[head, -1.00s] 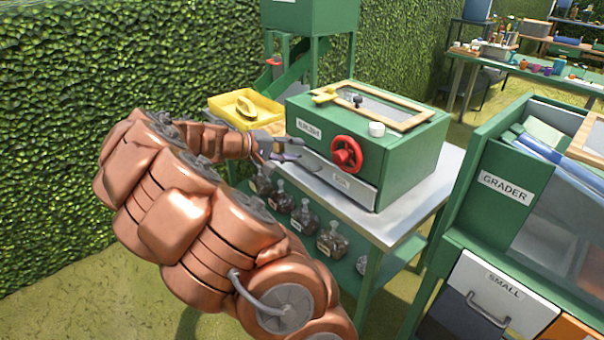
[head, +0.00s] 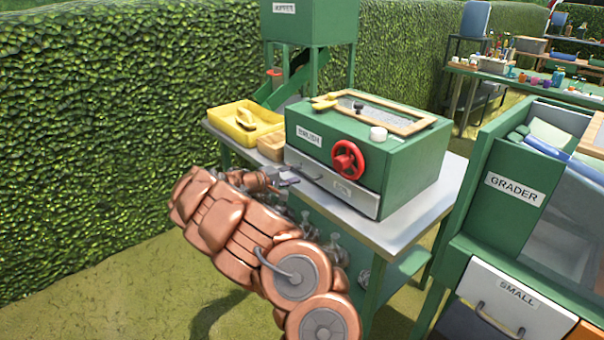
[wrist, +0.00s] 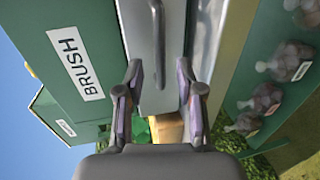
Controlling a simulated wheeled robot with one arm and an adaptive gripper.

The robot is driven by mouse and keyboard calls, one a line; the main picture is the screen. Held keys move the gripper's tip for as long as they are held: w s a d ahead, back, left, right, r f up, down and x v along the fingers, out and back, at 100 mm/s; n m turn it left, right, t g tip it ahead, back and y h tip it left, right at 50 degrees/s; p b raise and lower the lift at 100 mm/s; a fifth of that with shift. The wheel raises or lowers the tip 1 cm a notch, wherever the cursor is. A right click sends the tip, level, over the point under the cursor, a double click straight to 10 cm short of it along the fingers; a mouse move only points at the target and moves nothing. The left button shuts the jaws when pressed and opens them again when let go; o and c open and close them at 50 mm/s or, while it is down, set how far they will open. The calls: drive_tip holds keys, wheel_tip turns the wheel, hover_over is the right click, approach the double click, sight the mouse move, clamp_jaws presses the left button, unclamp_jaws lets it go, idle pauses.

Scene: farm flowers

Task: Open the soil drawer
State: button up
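The soil drawer (head: 352,197) is a grey-white front with a small label, low in the green brush box (head: 400,158). It looks shut. Its grey bar handle (head: 308,172) is at the drawer's left part. In the wrist view the handle (wrist: 158,40) runs up and down in front of the pale drawer front (wrist: 172,70). My gripper (head: 290,178) is in front of the drawer's left end. In the wrist view my gripper (wrist: 160,92) is open, and the handle lines up between its two fingers. I cannot tell whether either finger touches it.
The box stands on a metal-topped table (head: 405,232) with dark jars (wrist: 265,98) on the shelf below. A yellow tray (head: 240,122) and a small wooden box (head: 271,148) are to the left. The grader (head: 500,190) stands close at right. A hedge (head: 110,90) is behind.

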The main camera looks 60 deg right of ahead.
sight(302, 172)
drive_tip(key=shift+x, duration=1.8)
clamp_jaws()
